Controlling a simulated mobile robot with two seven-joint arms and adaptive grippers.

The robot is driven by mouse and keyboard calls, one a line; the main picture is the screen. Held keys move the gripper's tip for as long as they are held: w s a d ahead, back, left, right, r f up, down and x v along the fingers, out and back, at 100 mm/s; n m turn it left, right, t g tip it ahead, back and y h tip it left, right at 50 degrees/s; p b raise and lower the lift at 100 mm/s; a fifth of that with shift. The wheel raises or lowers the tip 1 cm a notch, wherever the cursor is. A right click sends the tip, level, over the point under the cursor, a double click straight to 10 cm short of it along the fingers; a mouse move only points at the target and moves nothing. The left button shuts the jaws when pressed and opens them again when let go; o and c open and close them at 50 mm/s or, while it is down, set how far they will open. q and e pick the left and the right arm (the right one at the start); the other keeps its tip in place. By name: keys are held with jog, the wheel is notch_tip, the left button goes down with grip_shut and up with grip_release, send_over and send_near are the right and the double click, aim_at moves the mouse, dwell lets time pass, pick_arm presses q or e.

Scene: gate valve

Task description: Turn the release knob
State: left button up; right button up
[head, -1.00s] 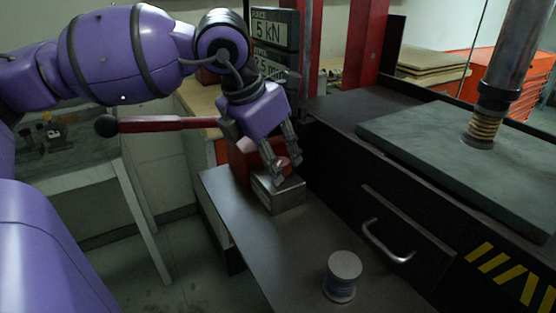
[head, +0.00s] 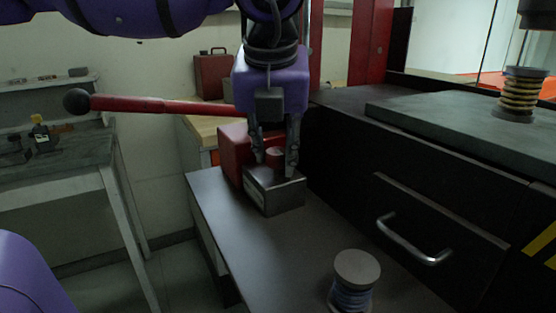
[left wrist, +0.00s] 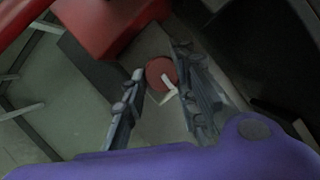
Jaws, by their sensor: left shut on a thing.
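The release knob (head: 274,155) is a small round red knob on top of a grey metal block (head: 281,197) beside a red housing (head: 231,150). It also shows in the left wrist view (left wrist: 158,70), with a pale pointer mark on and beside it. My left gripper (head: 275,165) points down over the block, with one finger on each side of the knob. It is shut on the knob. In the left wrist view its fingers (left wrist: 160,66) flank the knob; the exact contact is hard to see. My right gripper is not in view.
A red lever with a black ball end (head: 160,105) reaches left from behind my gripper. A spool (head: 355,278) stands on the dark bench top (head: 270,250). A drawer handle (head: 412,245) is at the right. The front left of the bench top is clear.

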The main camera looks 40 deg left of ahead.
pick_arm(q)
jog(key=shift+a+r+n+b, duration=0.1)
jog(key=shift+n+b, duration=0.3)
jog(key=shift+n, duration=0.1)
jog(key=o, duration=0.8)
jog(key=shift+o, duration=1)
jog(key=shift+s+a, duration=0.15)
jog(key=v, duration=1.2)
jog(key=shift+d, duration=0.2)
